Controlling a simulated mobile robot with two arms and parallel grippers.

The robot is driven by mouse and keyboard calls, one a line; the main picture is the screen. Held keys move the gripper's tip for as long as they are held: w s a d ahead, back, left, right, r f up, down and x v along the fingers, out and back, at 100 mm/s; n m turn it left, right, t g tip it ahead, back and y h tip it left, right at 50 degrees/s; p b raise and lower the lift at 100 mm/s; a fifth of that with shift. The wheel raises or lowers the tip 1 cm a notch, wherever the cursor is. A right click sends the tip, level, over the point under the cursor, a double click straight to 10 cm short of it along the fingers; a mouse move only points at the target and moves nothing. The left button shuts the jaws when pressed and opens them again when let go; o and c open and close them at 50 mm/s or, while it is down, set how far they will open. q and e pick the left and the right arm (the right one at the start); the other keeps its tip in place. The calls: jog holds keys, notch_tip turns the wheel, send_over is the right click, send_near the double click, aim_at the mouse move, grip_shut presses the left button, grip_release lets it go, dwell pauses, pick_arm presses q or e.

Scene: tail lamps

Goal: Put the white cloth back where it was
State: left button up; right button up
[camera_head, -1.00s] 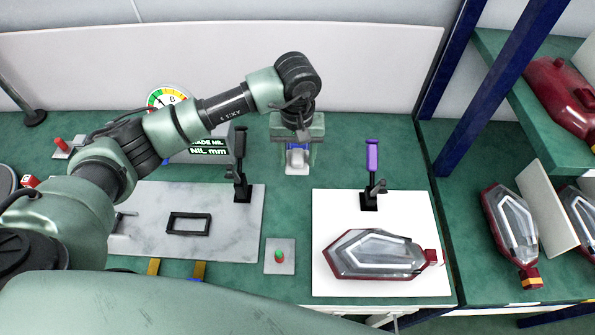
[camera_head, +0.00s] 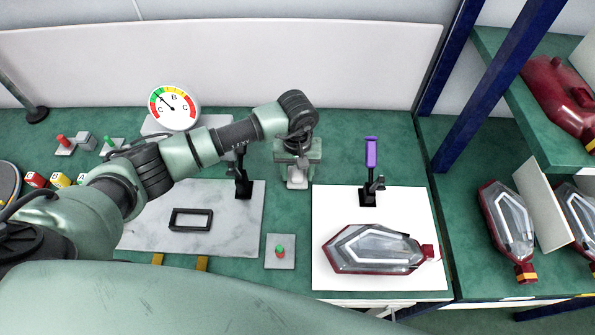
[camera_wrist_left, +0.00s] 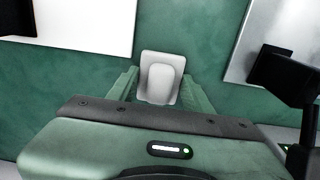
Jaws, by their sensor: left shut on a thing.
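The white cloth (camera_head: 297,181) shows as a small pale piece below my left gripper (camera_head: 298,172) in the head view. In the left wrist view the cloth (camera_wrist_left: 162,77) is a light grey-white pad with a raised rounded middle, between the two green fingers of my left gripper (camera_wrist_left: 163,92). The gripper is shut on it and points down over the green bench. I cannot tell whether the cloth touches the bench. My right gripper is not in view.
A white board (camera_head: 330,277) bears a red-and-clear tail lamp (camera_head: 372,250), with a purple-topped stand (camera_head: 370,165) behind it. A grey plate (camera_head: 225,240) with a black frame (camera_head: 190,219) lies left. A small button plate (camera_head: 280,258) sits in front. Green bench between is bare.

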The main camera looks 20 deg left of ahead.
aim_at(297, 173)
pick_arm(q)
jog(key=o, duration=1.3)
jog(key=shift+f, duration=0.1)
jog(key=shift+r, duration=0.3)
jog(key=shift+s+r+b, duration=0.15)
jog(key=shift+r+b, duration=1.15)
jog(key=shift+r, duration=4.55)
